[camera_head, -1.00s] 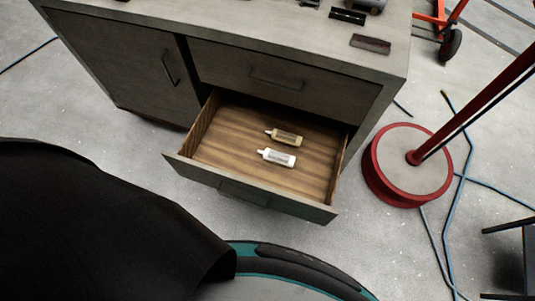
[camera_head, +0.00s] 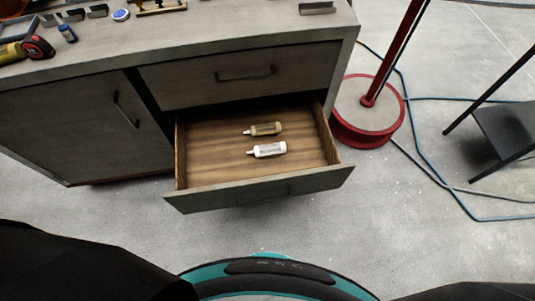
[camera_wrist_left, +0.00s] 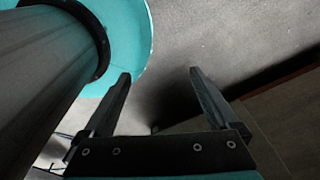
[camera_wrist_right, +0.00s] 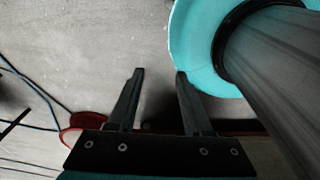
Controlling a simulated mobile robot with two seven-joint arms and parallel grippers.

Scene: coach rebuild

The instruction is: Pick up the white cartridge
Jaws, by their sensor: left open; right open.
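The white cartridge (camera_head: 267,150) lies on its side in the open lower drawer (camera_head: 215,173) of the grey cabinet, its nozzle pointing left in the head view. A tan cartridge (camera_head: 264,129) lies just behind it, apart from it and also pointing left. My left gripper (camera_wrist_left: 158,72) is open and empty in the left wrist view, above the floor. My right gripper (camera_wrist_right: 159,73) is open and empty in the right wrist view, also above the floor. Neither gripper shows in the head view, and neither cartridge shows in the wrist views.
The shut upper drawer (camera_head: 240,82) sits above the open one. A red-rimmed round stand base (camera_head: 367,112) stands right of the drawer. Blue cable (camera_head: 425,185) lies on the floor.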

